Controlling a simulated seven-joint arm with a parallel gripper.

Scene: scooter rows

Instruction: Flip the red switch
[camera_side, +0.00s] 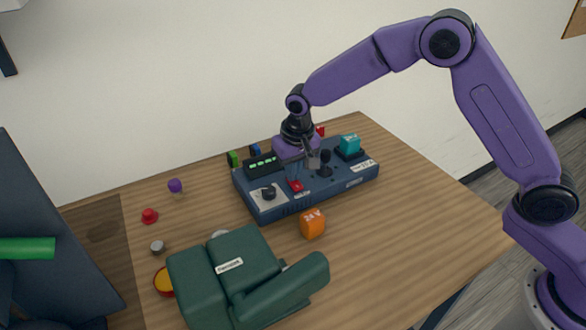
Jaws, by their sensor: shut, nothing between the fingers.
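A dark blue control box (318,197) stands on the wooden table. A red switch (296,186) sits on its top near the front edge, between a black knob on a pale plate and a black joystick. My gripper (308,168) is shut and empty above the box, close behind and slightly right of the red switch. Whether the fingertips touch the switch or the box top, I cannot tell. A second small red part (320,131) shows at the back of the box, partly hidden by my gripper.
On the box are a black knob (268,192), a black joystick (325,160) and a teal block (349,144). An orange block (312,223) and a green device (235,270) stand in front. A red knob (150,216) and a purple knob (175,186) lie left. The table's right side is clear.

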